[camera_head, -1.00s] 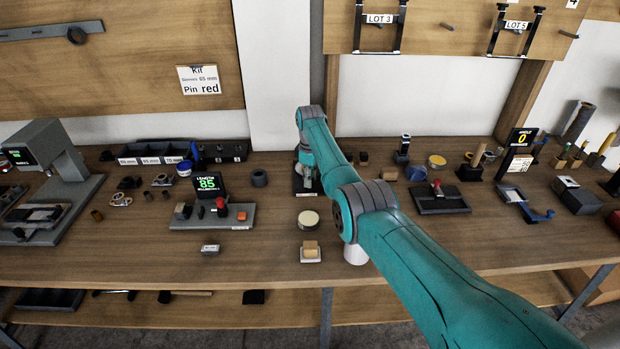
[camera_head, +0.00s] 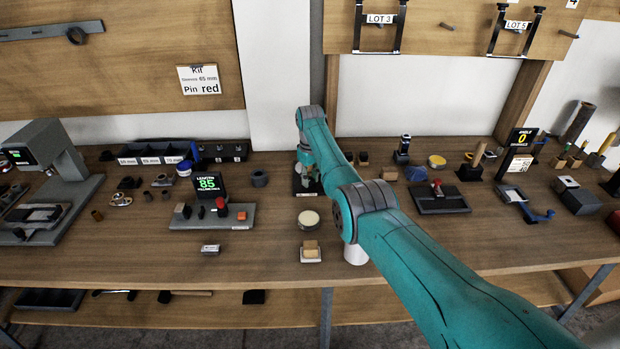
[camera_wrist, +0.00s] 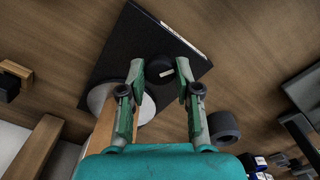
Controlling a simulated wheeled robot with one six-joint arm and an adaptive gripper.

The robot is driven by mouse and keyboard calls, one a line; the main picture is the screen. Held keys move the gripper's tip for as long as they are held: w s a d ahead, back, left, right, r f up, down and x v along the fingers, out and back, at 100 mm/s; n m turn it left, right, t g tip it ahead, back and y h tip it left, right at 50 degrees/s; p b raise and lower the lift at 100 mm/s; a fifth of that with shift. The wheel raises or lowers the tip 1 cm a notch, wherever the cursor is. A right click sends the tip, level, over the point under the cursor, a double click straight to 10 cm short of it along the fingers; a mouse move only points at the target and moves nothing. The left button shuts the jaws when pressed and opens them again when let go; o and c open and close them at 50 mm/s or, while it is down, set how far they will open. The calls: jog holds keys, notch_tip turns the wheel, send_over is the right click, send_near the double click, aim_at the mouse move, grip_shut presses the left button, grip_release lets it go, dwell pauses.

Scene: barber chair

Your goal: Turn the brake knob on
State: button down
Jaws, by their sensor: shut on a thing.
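The brake knob (camera_wrist: 165,70) is a small black round knob with a white mark, on a black plate (camera_wrist: 135,42) with a white label strip along one edge. My gripper (camera_wrist: 161,70) has its two green and grey fingers on opposite sides of the knob in the wrist view, shut on it. In the head view my gripper (camera_head: 308,178) is at the back middle of the bench, small and mostly hidden by my arm. The knob cannot be made out there. The white mark points slightly up to the right in the wrist view.
A pale disc (camera_wrist: 145,108) lies next to the knob, partly behind a finger. A dark ring (camera_wrist: 224,127) stands to the right of my gripper. In the head view, a length gauge reading 85 (camera_head: 208,184) is left of my arm, and a clamp block (camera_head: 437,197) is right.

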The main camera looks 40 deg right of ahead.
aim_at(310, 180)
jog(key=m, duration=0.6)
jog(key=shift+m, duration=0.3)
jog(key=m, duration=0.5)
jog(key=shift+m, duration=0.3)
jog(key=c, duration=0.8)
grip_release()
notch_tip(310, 180, up, 12)
dwell(0.4)
